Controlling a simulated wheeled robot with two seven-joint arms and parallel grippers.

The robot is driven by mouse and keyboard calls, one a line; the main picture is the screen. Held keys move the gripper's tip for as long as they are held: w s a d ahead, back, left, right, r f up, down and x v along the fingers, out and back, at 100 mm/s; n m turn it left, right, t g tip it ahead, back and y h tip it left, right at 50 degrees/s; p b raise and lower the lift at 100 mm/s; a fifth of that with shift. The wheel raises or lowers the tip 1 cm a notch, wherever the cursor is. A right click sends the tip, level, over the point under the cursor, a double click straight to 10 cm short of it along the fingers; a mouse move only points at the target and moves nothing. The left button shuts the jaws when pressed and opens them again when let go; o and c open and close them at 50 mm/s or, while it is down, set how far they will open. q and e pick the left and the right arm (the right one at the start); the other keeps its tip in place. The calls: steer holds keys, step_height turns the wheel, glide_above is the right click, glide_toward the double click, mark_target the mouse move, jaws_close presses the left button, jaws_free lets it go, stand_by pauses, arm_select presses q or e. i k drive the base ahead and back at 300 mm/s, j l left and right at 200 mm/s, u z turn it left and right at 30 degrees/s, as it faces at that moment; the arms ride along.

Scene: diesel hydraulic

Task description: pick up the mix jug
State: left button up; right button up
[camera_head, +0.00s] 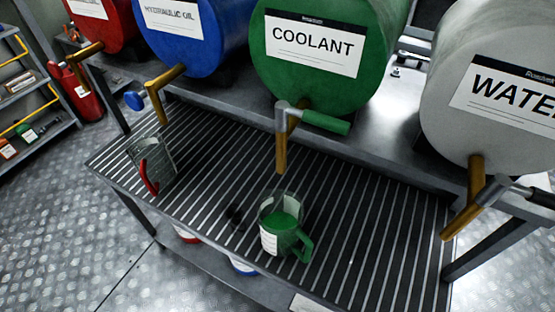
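Two clear jugs stand on the slatted drip tray. One jug with a green handle (283,238) stands near the tray's front middle, below the coolant tap, with green liquid in it and a white label on its side. Its handle points to the front right. The other jug, with a red handle (153,165), stands at the tray's left end, and its handle faces the front. I cannot read a name on either jug, so I cannot tell which is the mix jug. Neither of my grippers shows in the head view.
Red, blue, green coolant (318,55) and grey water (490,85) drums lie on the shelf behind. Brass taps hang over the slatted tray (375,215). Red and blue containers are partly hidden under it. A shelf rack (30,100) stands at left.

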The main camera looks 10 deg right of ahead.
mark_target(280, 213)
steer(key=i+j+z, duration=0.1)
steer(key=j+z, duration=0.8)
steer(key=j, duration=0.15)
steer(key=j+z, duration=0.45)
steer(key=k+j+z, duration=0.15)
steer(key=j+z, duration=0.3)
steer(key=j, duration=0.15)
